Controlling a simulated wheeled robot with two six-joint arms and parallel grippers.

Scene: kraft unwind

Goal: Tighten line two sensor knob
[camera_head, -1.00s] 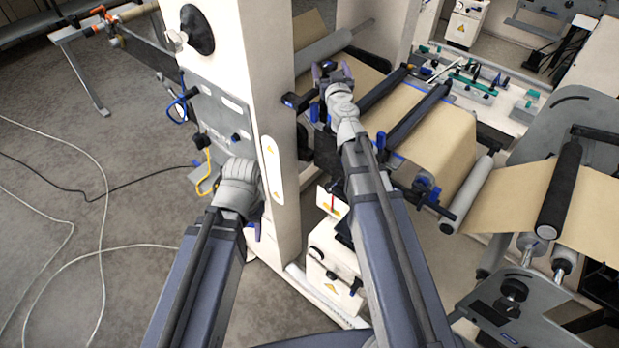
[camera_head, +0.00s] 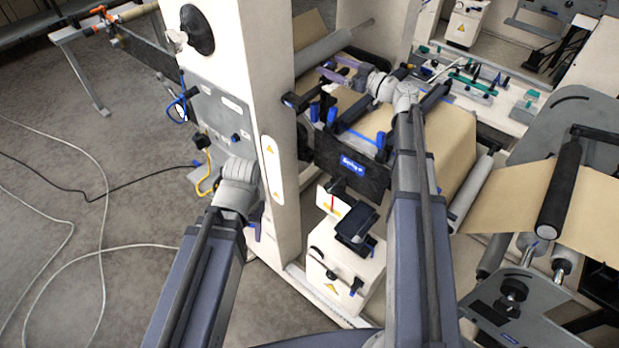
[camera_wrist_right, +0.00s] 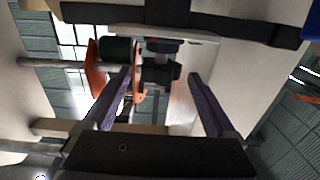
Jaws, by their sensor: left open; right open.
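My right gripper (camera_head: 341,70) reaches over the web path of the machine, its purple fingers pointing left and apart. In the right wrist view the two fingers (camera_wrist_right: 163,95) are open with nothing held between them. A black knob-like part (camera_wrist_right: 160,73) on a grey bracket shows beyond the gap between the fingertips, apart from them. I cannot tell for sure whether it is the line two sensor knob. My left gripper (camera_head: 254,232) is mostly hidden behind its wrist, beside the white column; only a purple bit shows.
The white column (camera_head: 262,110) stands between my arms. A black bar with a blue label (camera_head: 354,167) and blue-tipped clamps (camera_head: 322,112) lie below my right wrist. Brown paper web (camera_head: 455,135) runs to the right. In the wrist view an orange part (camera_wrist_right: 97,70) lies left of the black part.

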